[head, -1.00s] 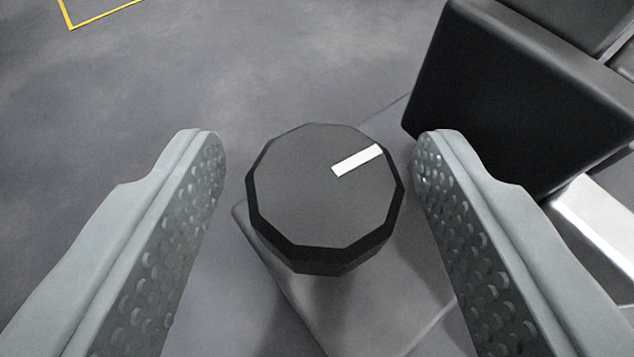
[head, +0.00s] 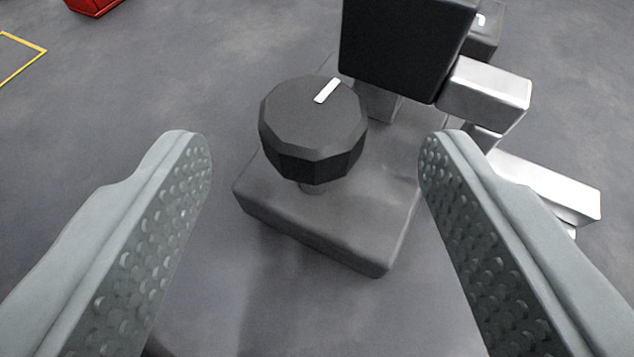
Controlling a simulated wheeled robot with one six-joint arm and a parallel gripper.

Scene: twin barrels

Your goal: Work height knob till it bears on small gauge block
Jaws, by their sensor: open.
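The height knob (head: 313,130) is a black faceted disc with a white mark (head: 327,91) near its far edge. It stands on a short stem above a grey base (head: 330,225). My gripper (head: 315,150) is open and empty, its two grey dimpled fingers well apart. The knob appears between and beyond the fingertips, with clear space on both sides. Pale metal pieces show at the right: a block (head: 487,92) beside the black body and a longer bar (head: 548,188) lower down. I cannot tell which is the small gauge block, or whether anything bears on it.
A black block-shaped body (head: 403,45) rises from the base, close behind and right of the knob. A red object (head: 94,5) is at the top left, near a yellow floor line (head: 22,62). The grey floor in front of the base and to its left is clear.

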